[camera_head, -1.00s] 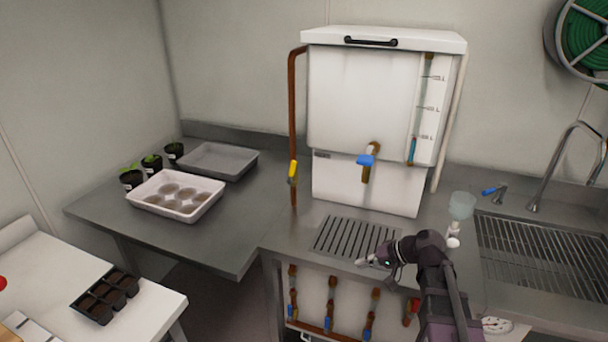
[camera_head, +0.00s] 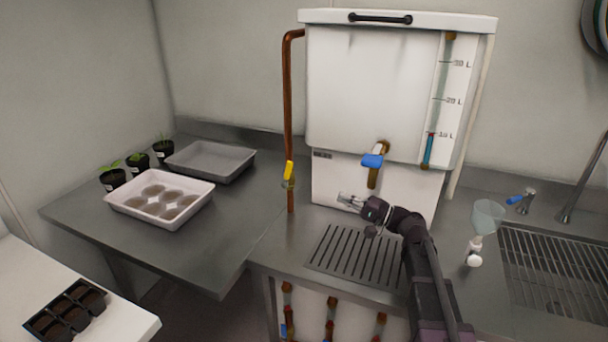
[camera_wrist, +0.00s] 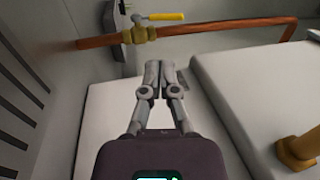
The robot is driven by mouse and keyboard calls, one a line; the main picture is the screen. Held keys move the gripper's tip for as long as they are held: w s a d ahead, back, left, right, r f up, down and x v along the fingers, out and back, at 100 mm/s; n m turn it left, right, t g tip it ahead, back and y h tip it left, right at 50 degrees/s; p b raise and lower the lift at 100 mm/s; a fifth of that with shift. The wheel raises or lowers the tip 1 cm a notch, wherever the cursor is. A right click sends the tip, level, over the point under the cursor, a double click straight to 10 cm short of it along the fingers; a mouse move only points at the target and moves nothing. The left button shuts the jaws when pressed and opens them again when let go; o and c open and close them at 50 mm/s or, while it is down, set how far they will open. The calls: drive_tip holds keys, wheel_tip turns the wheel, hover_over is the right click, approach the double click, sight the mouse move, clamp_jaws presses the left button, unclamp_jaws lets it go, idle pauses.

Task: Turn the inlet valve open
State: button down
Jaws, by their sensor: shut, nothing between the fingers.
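A valve with a yellow lever (camera_head: 288,170) sits on the upright copper pipe (camera_head: 288,105) left of the white tank (camera_head: 360,90). The lever lies roughly along the pipe. In the wrist view the yellow lever (camera_wrist: 165,17) and its brass body (camera_wrist: 138,34) are at the top, beyond my fingertips. My gripper (camera_head: 343,198) is shut and empty, in front of the tank's lower part, to the right of the valve and apart from it. It also shows in the wrist view (camera_wrist: 160,68).
A blue-handled tap (camera_head: 372,161) juts from the tank front above my gripper. A slotted drain (camera_head: 357,256) lies below. A white tray (camera_head: 120,205) and a grey tray (camera_head: 235,172) stand left. A funnel-topped vessel (camera_head: 487,215) stands by the sink at right.

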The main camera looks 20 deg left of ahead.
sight(287, 175)
drive_tip(key=shift+w+a+r+y, duration=0.1)
drive_tip(key=shift+w+r+y, duration=0.2)
drive_tip(key=shift+w, duration=0.3)
drive_tip(key=shift+a, duration=0.15)
drive_tip(key=p+x, duration=0.3)
drive_tip(key=x, duration=1)
drive_tip(key=shift+a, duration=0.35)
